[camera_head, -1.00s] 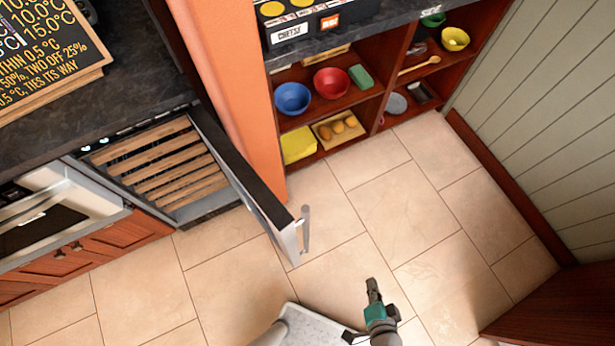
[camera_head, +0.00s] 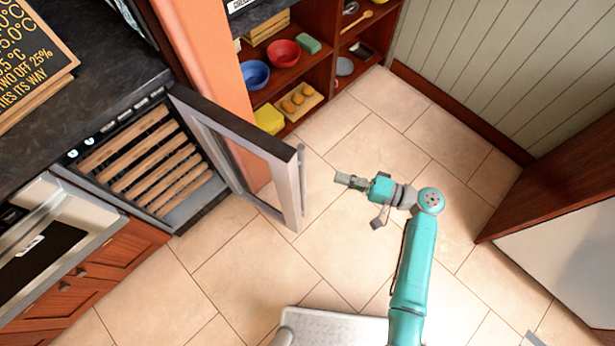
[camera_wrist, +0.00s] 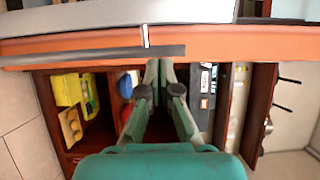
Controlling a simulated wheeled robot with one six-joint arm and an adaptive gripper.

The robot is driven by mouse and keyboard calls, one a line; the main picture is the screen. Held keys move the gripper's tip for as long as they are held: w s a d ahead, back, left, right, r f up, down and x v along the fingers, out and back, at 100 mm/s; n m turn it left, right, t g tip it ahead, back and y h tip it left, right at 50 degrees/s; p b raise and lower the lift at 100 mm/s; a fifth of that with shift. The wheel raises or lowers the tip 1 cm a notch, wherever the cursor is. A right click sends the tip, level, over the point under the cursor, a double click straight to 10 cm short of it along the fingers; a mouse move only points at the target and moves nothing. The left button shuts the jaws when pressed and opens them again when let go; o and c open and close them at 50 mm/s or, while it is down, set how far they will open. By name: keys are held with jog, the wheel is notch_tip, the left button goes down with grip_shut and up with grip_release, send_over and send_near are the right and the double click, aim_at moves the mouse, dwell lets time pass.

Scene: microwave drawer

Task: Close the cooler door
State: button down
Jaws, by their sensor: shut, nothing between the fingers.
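The cooler (camera_head: 145,165) has several wooden shelves and stands open at the left in the head view. Its framed glass door (camera_head: 245,160) swings out to the right, well away from the opening. The upright metal handle (camera_head: 302,178) is on the door's free edge. It seems to show in the wrist view as a dark bar (camera_wrist: 95,54) across the upper left. My gripper (camera_head: 340,179) is to the right of the handle, pointing toward it, with a small gap visible in the head view. Its fingers (camera_wrist: 158,85) are shut and empty.
An orange pillar (camera_head: 195,55) stands beside the cooler, behind the door. Open shelves (camera_head: 320,75) with bowls and food are beyond it. A wooden cabinet (camera_head: 560,190) is at the right. The tiled floor (camera_head: 250,270) below the door is clear.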

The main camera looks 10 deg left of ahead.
jog(key=w+a, duration=0.2)
jog(key=a, duration=0.7)
jog(key=shift+a, duration=0.4)
